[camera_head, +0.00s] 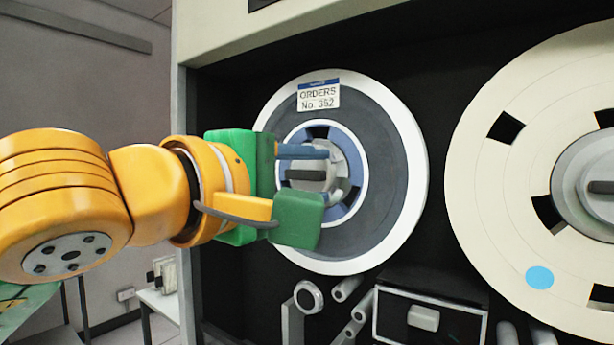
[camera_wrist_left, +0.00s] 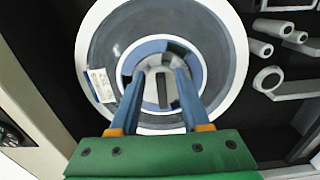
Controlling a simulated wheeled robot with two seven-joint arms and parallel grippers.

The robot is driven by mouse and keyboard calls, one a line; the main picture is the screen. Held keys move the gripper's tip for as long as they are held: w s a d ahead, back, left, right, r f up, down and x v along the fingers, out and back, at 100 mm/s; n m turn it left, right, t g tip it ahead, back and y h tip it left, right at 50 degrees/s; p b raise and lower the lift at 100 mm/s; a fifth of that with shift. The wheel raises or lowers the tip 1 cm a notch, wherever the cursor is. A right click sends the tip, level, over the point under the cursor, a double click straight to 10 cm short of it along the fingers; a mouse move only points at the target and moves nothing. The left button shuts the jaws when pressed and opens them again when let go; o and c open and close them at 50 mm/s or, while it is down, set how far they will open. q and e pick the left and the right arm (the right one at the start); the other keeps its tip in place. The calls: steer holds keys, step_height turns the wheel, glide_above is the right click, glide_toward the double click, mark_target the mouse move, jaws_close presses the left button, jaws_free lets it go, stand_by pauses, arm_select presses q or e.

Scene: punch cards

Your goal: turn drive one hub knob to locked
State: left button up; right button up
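The drive one hub knob (camera_head: 307,176) is a pale round hub with a dark bar grip, at the centre of the left tape reel (camera_head: 385,165). The bar lies about level in the head view. My left gripper (camera_head: 320,182) is at the hub, with its blue upper finger above the bar; its green parts hide the lower finger. In the left wrist view the two blue fingers (camera_wrist_left: 160,75) stand apart on either side of the knob's dark bar (camera_wrist_left: 162,92), with visible gaps. Whether the fingertips touch the hub I cannot tell. My right gripper is not in view.
A label reading "ORDERS No. 352" (camera_head: 319,95) is on the left reel. A larger cream reel (camera_head: 480,160) with a blue dot stands at the right. Rollers (camera_head: 308,297) and a framed box (camera_head: 430,315) sit below the reels. A white table (camera_head: 160,302) is at lower left.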

arm_select(q)
steer(key=shift+s+a+f+b, duration=0.1)
steer(key=shift+s+a+b, duration=0.1)
steer(key=shift+b, duration=0.1)
steer(key=b+v, duration=0.2)
steer(key=v, duration=0.4)
steer(key=shift+s+b, duration=0.25)
steer(key=shift+b, duration=0.1)
steer(key=shift+w, duration=0.1)
